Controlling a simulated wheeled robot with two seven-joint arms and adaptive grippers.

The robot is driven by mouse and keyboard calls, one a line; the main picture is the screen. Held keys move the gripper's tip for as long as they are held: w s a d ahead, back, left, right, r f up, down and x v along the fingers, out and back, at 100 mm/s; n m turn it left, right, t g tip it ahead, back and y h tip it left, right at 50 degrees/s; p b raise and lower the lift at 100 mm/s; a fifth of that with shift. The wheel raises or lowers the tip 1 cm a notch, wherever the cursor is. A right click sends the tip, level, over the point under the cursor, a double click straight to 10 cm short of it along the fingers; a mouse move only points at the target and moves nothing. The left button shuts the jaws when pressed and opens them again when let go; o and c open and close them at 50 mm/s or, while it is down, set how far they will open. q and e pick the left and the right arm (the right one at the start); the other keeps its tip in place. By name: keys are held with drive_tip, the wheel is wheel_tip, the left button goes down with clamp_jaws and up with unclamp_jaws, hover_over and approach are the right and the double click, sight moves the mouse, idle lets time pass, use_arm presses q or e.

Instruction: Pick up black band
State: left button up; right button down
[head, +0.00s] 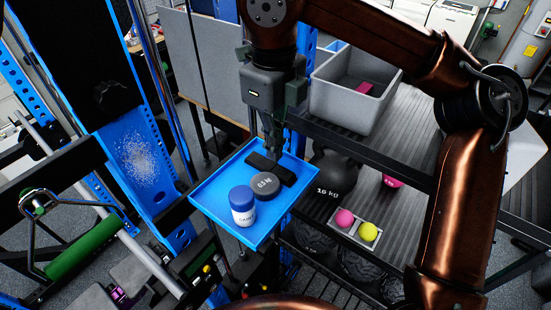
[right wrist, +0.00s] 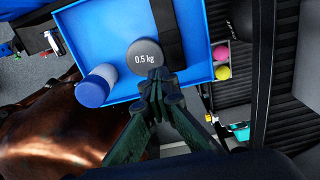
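The black band (head: 286,174) is a flat dark strip lying on the blue tray (head: 215,203), towards its far side. It also shows in the right wrist view (right wrist: 166,30), with its lower end close to my fingertips. My right gripper (head: 272,152) points down over the band. In the right wrist view its fingertips (right wrist: 161,77) look drawn together, with nothing clearly between them. A gap between tips and band cannot be judged exactly. My left gripper is not in view.
A round 0.5 kg weight (head: 265,186) lies close beside the band, with a blue-capped white bottle (head: 242,207) in front. To the right stand a kettlebell (head: 332,176), pink and yellow balls (head: 368,231) and a grey bin (head: 347,104). Rack posts surround the tray.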

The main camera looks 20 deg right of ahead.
drive_tip(key=s+a+r+b, duration=0.2)
drive_tip(key=s+a+r, duration=0.2)
drive_tip(key=s, duration=0.5)
drive_tip(key=shift+a+r, duration=0.15)
drive_tip(key=shift+r, duration=0.45)
drive_tip(key=c, duration=2.3)
unclamp_jaws()
drive_tip(key=o, duration=1.7)
drive_tip(key=shift+o, duration=0.2)
